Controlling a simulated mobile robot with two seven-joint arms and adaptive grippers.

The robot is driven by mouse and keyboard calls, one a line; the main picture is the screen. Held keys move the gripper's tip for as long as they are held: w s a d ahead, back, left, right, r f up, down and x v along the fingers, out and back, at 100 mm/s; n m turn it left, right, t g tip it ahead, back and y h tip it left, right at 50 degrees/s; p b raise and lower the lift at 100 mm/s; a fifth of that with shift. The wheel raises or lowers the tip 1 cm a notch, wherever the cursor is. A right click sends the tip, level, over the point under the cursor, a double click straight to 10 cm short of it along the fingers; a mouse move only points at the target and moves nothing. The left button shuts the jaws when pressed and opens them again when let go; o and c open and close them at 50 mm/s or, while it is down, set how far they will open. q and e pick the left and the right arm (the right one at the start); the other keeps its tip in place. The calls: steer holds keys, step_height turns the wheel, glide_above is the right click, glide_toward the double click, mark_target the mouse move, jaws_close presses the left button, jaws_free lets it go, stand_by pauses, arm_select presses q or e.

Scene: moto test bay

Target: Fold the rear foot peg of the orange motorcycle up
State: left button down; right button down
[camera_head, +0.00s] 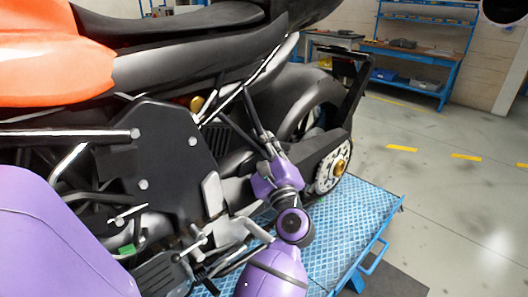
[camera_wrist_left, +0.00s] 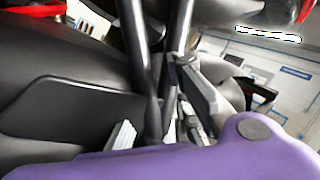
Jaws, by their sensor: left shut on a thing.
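The orange motorcycle (camera_head: 55,50) stands on a blue lift platform, its rear wheel at the right. Two dark struts (camera_head: 234,128) run down from under its seat and meet at my left gripper (camera_head: 268,153). In the left wrist view the struts (camera_wrist_left: 142,55) converge low in the picture, close to the gripper's grey fingers (camera_wrist_left: 200,88). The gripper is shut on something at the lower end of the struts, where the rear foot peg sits. The peg is mostly hidden by the gripper, and its angle cannot be told. My right gripper is not in view.
The rear brake disc (camera_head: 333,168) lies right of my gripper. A front foot pedal (camera_head: 160,272) is at lower left. A blue workbench (camera_head: 425,62) stands far back, with clear floor before it.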

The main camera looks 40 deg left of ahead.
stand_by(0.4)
arm_select(q)
steer(key=c, duration=1.7)
jaws_free()
steer(key=shift+s, duration=0.1)
steer(key=shift+o, duration=0.2)
steer(key=shift+d, duration=0.1)
steer(key=v, duration=1.2)
steer(key=shift+c, duration=0.3)
